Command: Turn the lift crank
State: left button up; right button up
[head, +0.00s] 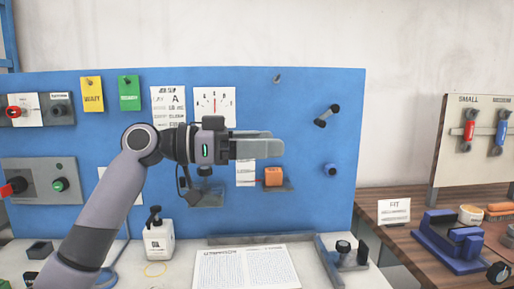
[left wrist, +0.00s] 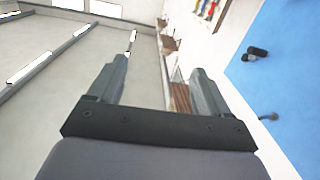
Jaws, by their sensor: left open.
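A dark crank (head: 327,116) with a short cylindrical handle is mounted on the upper right of the blue board (head: 300,105); I take it to be the lift crank. What looks like the same crank (left wrist: 256,52) shows at the upper right of the left wrist view. My left gripper (head: 278,147) points right in front of the board, its fingertips left of and lower than the crank and apart from it. Its fingers are spread with nothing between them, as the left wrist view (left wrist: 158,68) shows. My right gripper is in neither view.
An orange block (head: 273,177) is just below my left gripper.

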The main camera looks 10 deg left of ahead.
aim_at(319, 121)
jog(key=i, duration=1)
